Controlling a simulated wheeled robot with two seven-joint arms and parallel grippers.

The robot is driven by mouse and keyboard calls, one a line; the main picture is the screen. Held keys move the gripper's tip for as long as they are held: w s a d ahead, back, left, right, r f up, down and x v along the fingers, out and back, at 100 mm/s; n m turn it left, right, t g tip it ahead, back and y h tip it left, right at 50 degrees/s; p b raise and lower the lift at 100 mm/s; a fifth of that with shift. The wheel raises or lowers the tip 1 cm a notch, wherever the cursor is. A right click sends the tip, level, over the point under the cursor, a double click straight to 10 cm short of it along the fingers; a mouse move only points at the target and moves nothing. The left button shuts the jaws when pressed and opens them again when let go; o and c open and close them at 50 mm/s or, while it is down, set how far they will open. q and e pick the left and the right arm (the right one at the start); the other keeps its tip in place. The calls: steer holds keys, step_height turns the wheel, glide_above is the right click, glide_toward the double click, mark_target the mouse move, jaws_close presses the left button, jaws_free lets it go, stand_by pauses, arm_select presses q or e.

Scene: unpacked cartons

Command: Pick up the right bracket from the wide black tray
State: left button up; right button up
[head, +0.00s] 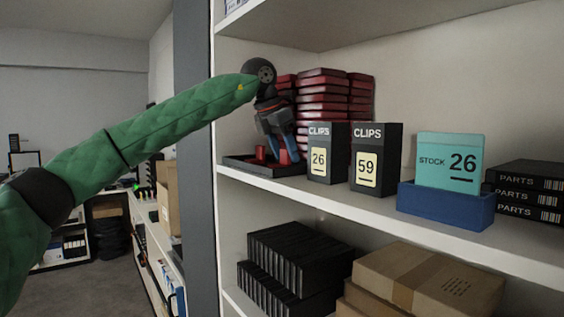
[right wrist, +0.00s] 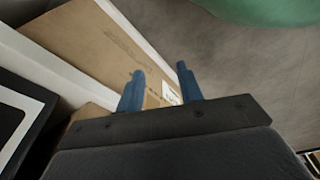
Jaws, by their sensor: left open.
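The wide black tray (head: 236,162) lies at the left end of the shelf in the head view. Two red brackets stand in it: the left bracket (head: 260,154) and the right bracket (head: 284,158). My left gripper (head: 285,155) points down over the tray with its blue fingers apart, at the right bracket. The fingers partly hide this bracket, and I cannot tell whether they touch it. My right gripper (right wrist: 160,70) shows in the right wrist view, its blue fingers apart with nothing seen held between them.
Red stacked cases (head: 322,95) stand behind the tray. A black clips box (head: 327,150) stands close to its right, then another clips box (head: 376,160) and a blue holder (head: 445,207) with a teal card. A cardboard box (right wrist: 90,40) lies near my right gripper.

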arm_select(q)
steer(key=shift+s, duration=0.1)
steer(key=c, duration=1)
steer(key=shift+c, duration=0.3)
